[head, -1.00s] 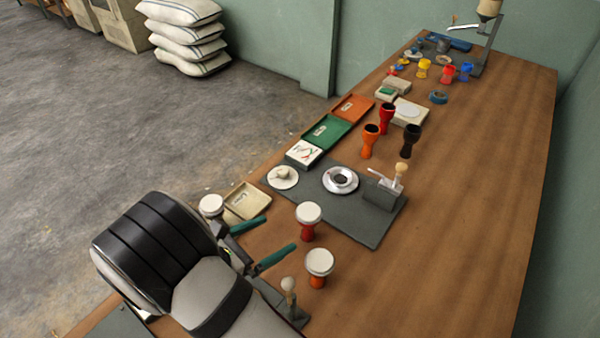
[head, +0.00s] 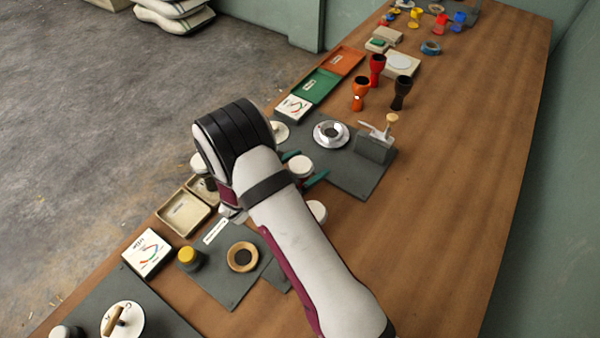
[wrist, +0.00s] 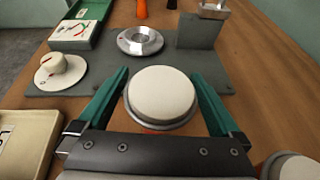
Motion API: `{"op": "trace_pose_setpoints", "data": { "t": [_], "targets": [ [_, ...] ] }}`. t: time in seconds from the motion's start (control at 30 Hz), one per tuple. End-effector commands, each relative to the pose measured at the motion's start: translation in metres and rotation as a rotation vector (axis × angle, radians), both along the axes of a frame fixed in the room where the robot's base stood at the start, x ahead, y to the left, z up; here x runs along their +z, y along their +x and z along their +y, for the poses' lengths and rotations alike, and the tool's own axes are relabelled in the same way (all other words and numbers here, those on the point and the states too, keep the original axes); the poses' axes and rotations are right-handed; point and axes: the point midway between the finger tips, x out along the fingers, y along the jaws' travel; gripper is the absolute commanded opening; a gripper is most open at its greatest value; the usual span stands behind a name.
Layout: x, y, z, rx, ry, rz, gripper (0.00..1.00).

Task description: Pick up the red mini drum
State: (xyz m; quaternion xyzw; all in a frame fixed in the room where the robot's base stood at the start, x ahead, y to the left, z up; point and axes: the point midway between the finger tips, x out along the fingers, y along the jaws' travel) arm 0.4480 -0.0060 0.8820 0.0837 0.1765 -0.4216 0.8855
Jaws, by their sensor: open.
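The red mini drum (wrist: 160,95), with a round white head, stands upright between the two green fingers of my gripper (wrist: 158,74) in the wrist view. A sliver of red shows under its rim; the rest of its body is hidden. In the head view the drum's white head (head: 300,167) shows between the fingertips (head: 304,168). The fingers are open, one on each side. I see gaps beside the head and cannot tell any contact. A second white-headed drum (head: 317,211) stands close by, partly behind my arm, and shows at the wrist view's lower right (wrist: 292,167).
A grey mat (head: 350,180) lies just beyond, with a silver ring (head: 331,134) and a press-like tool (head: 375,147). Red, orange and black goblet shells (head: 402,92) stand farther back. The table's right side is clear.

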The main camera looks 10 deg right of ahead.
Motion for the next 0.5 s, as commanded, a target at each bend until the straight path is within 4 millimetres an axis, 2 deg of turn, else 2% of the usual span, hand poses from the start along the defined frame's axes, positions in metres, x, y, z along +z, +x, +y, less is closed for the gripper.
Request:
{"op": "trace_pose_setpoints", "data": {
  "t": [0.03, 0.07, 0.4, 0.5],
  "targets": [
    [0.0002, -0.0001, 0.0001, 0.000, 0.000, 0.000, 0.98],
    [0.0002, -0.0001, 0.0001, 0.000, 0.000, 0.000, 0.93],
    [0.0004, -0.0002, 0.0003, 0.000, 0.001, -0.001, 0.32],
    [0.0005, -0.0003, 0.0003, 0.000, 0.000, -0.001, 0.17]
  ]
}}
